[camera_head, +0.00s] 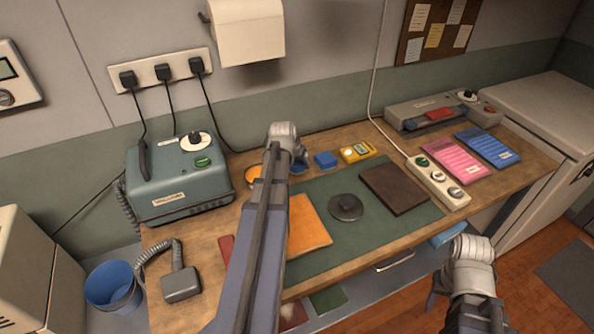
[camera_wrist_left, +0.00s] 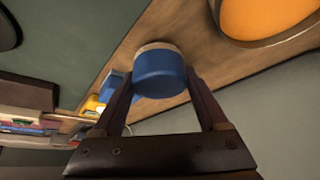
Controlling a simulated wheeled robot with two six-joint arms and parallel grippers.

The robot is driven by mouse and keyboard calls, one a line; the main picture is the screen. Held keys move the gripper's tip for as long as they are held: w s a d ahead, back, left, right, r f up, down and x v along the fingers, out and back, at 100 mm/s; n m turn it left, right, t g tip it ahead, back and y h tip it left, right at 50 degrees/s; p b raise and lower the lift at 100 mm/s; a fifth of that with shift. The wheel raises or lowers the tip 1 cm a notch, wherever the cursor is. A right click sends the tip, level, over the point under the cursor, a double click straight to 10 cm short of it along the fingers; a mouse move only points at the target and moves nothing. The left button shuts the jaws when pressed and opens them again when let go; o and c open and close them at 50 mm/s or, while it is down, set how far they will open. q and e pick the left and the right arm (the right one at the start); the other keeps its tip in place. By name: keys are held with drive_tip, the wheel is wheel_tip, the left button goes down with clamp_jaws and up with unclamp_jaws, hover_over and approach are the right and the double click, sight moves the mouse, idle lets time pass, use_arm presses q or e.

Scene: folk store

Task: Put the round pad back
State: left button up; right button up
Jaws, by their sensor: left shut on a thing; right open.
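A blue round pad (camera_wrist_left: 160,74) with a tan rim is between the fingers of my left gripper (camera_wrist_left: 158,92), which is shut on it. In the head view my left gripper (camera_head: 299,162) is over the back of the desk, and my arm hides most of the pad. I cannot tell whether the pad touches the wood. A dark round disc (camera_head: 345,207) lies on the green mat (camera_head: 330,254). An orange round thing (camera_head: 253,175) is left of my left gripper; it also shows in the wrist view (camera_wrist_left: 265,15). My right gripper (camera_head: 440,290) is open and empty by the desk's front right.
A blue block (camera_head: 326,160) and a yellow device (camera_head: 357,151) stand right of my left gripper. A teal machine (camera_head: 180,175) is at left. An orange sheet (camera_head: 308,225) and a dark flat board (camera_head: 394,188) lie on the mat. A power strip (camera_head: 438,182) is further right.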

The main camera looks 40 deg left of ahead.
use_arm(q)
drive_tip(key=shift+f+b, duration=0.65)
drive_tip(key=shift+f, duration=0.45)
use_arm(e)
drive_tip(key=shift+f, duration=1.1)
use_arm(q)
drive_tip(key=shift+f, duration=0.1)
use_arm(e)
drive_tip(key=shift+f, duration=0.1)
use_arm(q)
drive_tip(key=shift+f, duration=0.15)
drive_tip(key=o, duration=1.1)
drive_tip(key=shift+r, duration=0.25)
drive_tip(key=shift+s+r+p, duration=0.25)
drive_tip(key=shift+r+p, duration=0.3)
drive_tip(key=shift+p, duration=0.05)
drive_tip(key=p+v, duration=0.9)
drive_tip(key=v, duration=0.2)
use_arm(e)
wheel_tip(320, 180, up, 11)
drive_tip(key=shift+f, duration=0.15)
use_arm(q)
drive_tip(key=shift+f, duration=0.15)
